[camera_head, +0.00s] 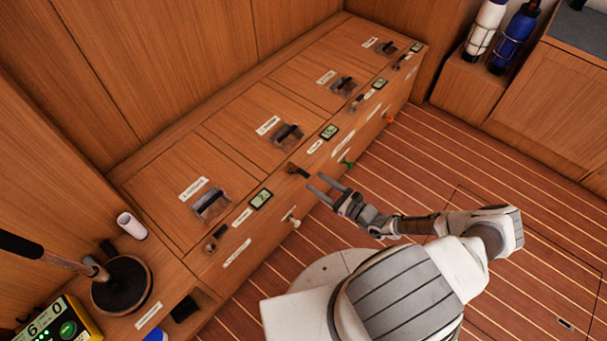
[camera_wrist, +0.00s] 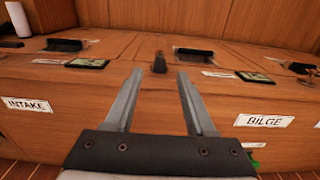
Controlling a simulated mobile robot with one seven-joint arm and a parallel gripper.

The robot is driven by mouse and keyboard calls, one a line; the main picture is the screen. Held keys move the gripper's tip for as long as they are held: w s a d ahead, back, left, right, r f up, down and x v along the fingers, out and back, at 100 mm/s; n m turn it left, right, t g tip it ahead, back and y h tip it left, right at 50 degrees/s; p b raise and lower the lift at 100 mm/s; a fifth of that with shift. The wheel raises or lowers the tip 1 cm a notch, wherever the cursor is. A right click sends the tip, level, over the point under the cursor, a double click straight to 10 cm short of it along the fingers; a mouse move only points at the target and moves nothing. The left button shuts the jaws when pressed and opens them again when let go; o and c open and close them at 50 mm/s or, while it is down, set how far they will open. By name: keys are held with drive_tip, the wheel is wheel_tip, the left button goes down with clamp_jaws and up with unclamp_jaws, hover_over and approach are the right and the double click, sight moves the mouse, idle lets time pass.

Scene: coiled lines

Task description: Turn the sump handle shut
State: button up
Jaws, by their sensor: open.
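Several small dark handles sit along the front edge of the wooden locker top; no label that I can read says sump, so I cannot tell which handle is the sump one. One dark handle (camera_head: 297,170) stands just ahead of my gripper (camera_head: 318,185). In the wrist view this handle (camera_wrist: 160,63) shows beyond and between the fingertips, apart from them. My gripper (camera_wrist: 159,74) is open and empty. Another dark handle (camera_head: 215,237) is nearer on the left, and further ones (camera_head: 357,102) lie toward the back right.
The locker front carries an INTAKE label (camera_wrist: 28,105), a BILGE label (camera_wrist: 263,121), a white knob (camera_head: 293,218), a green one (camera_head: 347,162) and an orange one (camera_head: 388,117).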

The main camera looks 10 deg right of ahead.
sight(309, 177)
drive_tip(key=b+x, duration=0.1)
drive_tip(key=x, duration=0.5)
drive_tip(key=shift+w+a, duration=0.2)
drive_tip(key=shift+w, duration=0.05)
clamp_jaws()
idle(1.2)
